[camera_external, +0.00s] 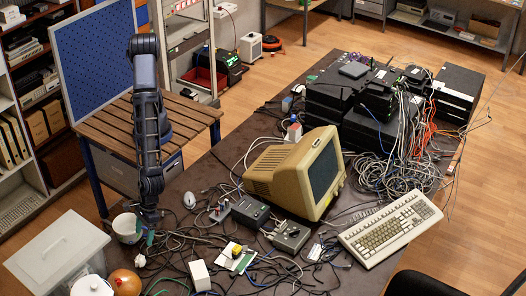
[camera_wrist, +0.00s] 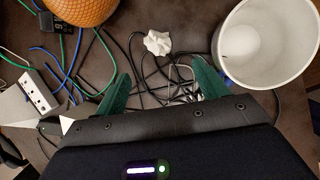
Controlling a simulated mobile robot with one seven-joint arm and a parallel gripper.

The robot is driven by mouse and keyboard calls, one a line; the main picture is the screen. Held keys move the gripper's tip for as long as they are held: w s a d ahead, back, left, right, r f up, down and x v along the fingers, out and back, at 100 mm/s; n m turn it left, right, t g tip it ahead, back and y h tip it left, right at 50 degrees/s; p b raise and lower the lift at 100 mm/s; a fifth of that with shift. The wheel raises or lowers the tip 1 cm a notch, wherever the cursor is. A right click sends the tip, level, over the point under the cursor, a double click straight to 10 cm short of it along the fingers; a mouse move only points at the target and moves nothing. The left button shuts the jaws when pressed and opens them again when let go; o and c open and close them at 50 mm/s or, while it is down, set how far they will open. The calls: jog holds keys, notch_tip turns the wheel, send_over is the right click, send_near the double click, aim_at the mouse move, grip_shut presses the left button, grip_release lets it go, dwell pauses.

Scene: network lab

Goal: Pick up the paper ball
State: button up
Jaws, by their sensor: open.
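The paper ball (camera_wrist: 158,42) is small, white and crumpled. In the wrist view it lies on the dark table among cables, beyond the fingertips and roughly centred between them. A small white spot in the external view (camera_external: 140,261) seems to be the same ball, just below the gripper in the picture. My gripper (camera_wrist: 162,82) has green fingers spread wide with nothing between them. In the external view my gripper (camera_external: 147,236) hangs low over the table's left end, beside the white bin, and its fingers are small there.
A white bin (camera_wrist: 268,82) stands close to the right of the ball. An orange round object (camera_wrist: 80,8) is at upper left. A power strip (camera_wrist: 38,92) and cables lie at left.

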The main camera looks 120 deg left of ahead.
aim_at(140, 256)
jog(key=x, duration=0.6)
jog(key=shift+s+d, duration=0.15)
jog(key=shift+x, duration=2.9)
jog(key=shift+w+d+r, duration=0.15)
jog(key=shift+w, duration=0.05)
jog(key=shift+c, duration=0.4)
jog(key=c, duration=1)
